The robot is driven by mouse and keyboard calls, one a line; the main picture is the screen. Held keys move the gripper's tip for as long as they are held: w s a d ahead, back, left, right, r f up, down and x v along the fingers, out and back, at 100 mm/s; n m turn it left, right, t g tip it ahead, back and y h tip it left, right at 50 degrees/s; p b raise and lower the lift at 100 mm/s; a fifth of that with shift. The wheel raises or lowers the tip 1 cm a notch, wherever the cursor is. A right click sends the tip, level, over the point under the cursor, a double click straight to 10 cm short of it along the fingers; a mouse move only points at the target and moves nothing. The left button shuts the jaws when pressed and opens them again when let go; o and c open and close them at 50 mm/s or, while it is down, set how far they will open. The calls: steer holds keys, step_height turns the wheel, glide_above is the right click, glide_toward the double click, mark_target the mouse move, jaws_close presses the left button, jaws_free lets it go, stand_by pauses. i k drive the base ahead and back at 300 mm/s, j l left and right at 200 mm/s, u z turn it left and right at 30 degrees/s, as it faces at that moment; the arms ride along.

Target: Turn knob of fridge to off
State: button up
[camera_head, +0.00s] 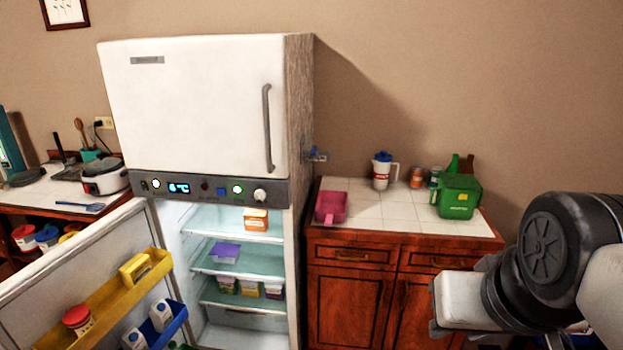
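The white fridge (200,100) stands left of centre with its upper door shut and its lower door (60,270) swung open to the left. A dark control panel (215,197) runs between them, with a lit display (179,188) that seems to read 6°C. A pale round knob (260,195) sits at the panel's right end; its setting is too small to read. Green-ringed round controls also show on the panel. My arm is at the lower right, and its pale end, seemingly my gripper (436,308), is well away from the panel. Its fingers are not clear.
The open door's yellow bin (120,297) and blue bin stick out at the lower left. A tiled counter (370,211) right of the fridge holds a pink container (331,207), a white jug (382,172) and a green box (459,197). A rice cooker (103,177) stands left.

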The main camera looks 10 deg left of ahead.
mark_target(260, 196)
steer(key=i+j, duration=0.2)
steer(key=i, duration=0.35)
steer(key=i+j+u, duration=0.15)
steer(key=i, duration=0.4)
